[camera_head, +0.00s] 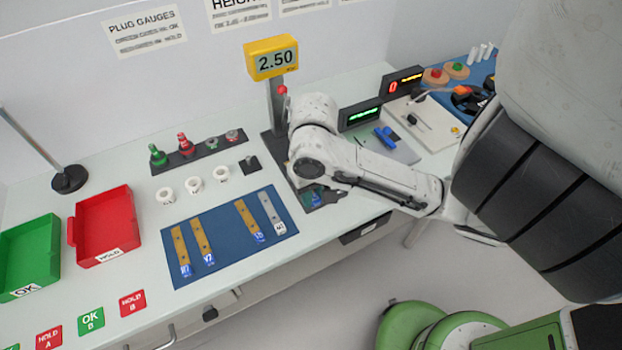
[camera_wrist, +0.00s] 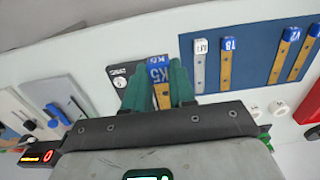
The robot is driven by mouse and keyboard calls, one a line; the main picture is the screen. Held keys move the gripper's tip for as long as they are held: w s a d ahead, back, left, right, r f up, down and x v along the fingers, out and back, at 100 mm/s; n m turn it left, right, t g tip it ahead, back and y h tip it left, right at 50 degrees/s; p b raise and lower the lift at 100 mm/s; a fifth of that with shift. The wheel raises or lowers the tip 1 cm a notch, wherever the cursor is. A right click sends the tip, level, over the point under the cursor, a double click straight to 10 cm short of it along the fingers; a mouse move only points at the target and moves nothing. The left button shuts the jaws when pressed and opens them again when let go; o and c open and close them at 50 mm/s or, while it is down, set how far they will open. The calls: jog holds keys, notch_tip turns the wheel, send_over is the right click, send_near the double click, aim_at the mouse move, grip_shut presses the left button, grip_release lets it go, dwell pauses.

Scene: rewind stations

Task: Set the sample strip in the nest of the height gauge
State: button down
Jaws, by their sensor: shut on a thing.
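The height gauge (camera_head: 277,105) has a dark post and base with a yellow display reading 2.50. My gripper (camera_wrist: 158,90) is shut on a yellow-brown strip (camera_wrist: 164,99) with a blue K5 label, between its two green fingers. In the head view my arm covers most of the gauge's base, and the blue label end (camera_head: 316,197) shows at its front end. The gauge's dark base plate (camera_wrist: 119,75) shows beside the left finger in the wrist view. The nest is hidden, so I cannot tell whether the strip touches it.
A blue mat (camera_head: 222,240) with several labelled strips lies left of the gauge. Another station with a blue part (camera_head: 384,137) is right of my arm.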

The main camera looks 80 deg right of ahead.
jog(key=d+f+b, duration=0.1)
jog(key=d+f, duration=0.1)
jog(key=d, duration=0.1)
jog(key=d+f+b, duration=0.1)
jog(key=d+f, duration=0.2)
jog(key=w+d+f+b, duration=0.1)
jog(key=d+f, duration=0.1)
jog(key=d, duration=0.1)
jog(key=shift+d+f+b, duration=0.25)
jog(key=shift+b, duration=0.05)
jog(key=shift+d+p, duration=0.35)
jog(key=shift+p, duration=0.05)
jog(key=shift+s+d+f, duration=0.1)
jog(key=shift+d+f, duration=0.25)
jog(key=shift+f, duration=0.15)
jog(key=shift+d+f+p, duration=0.1)
jog(key=shift+f+p, duration=0.35)
jog(key=shift+f, duration=1.2)
jog(key=shift+f, duration=0.2)
jog(key=c, duration=0.9)
grip_release()
jog(key=shift+c, duration=0.2)
